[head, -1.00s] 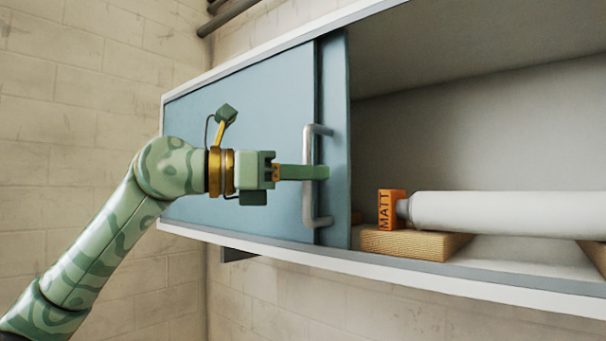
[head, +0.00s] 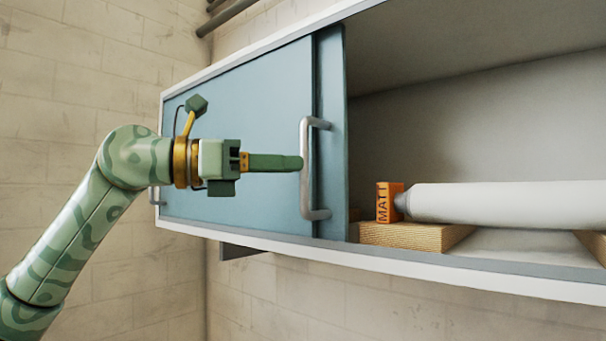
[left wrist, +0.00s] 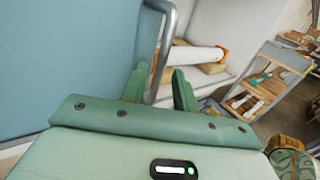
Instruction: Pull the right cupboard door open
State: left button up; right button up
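The blue cupboard doors (head: 250,110) overlap at the left of the cupboard. A narrow blue strip (head: 332,80) shows along their right edge. A grey upright bar handle (head: 306,170) stands out there, its ends meeting the strip. My left gripper (head: 301,163) points right, its fingertips at the left side of the handle's bar in the head view. In the left wrist view its two fingers (left wrist: 160,88) are apart, and the handle (left wrist: 165,35) shows between them, nearer the left finger. I cannot tell whether they touch. My right gripper is not in view.
Right of the doors the cupboard is open. The left wrist view shows a shelf cart (left wrist: 265,80) on the right.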

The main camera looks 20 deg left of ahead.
pick_arm(q)
jog(key=b+v, duration=0.2)
jog(key=v, duration=1)
jog(key=shift+s+a+b, duration=0.15)
jog(key=shift+a+b, duration=0.05)
jog(key=shift+b, duration=0.1)
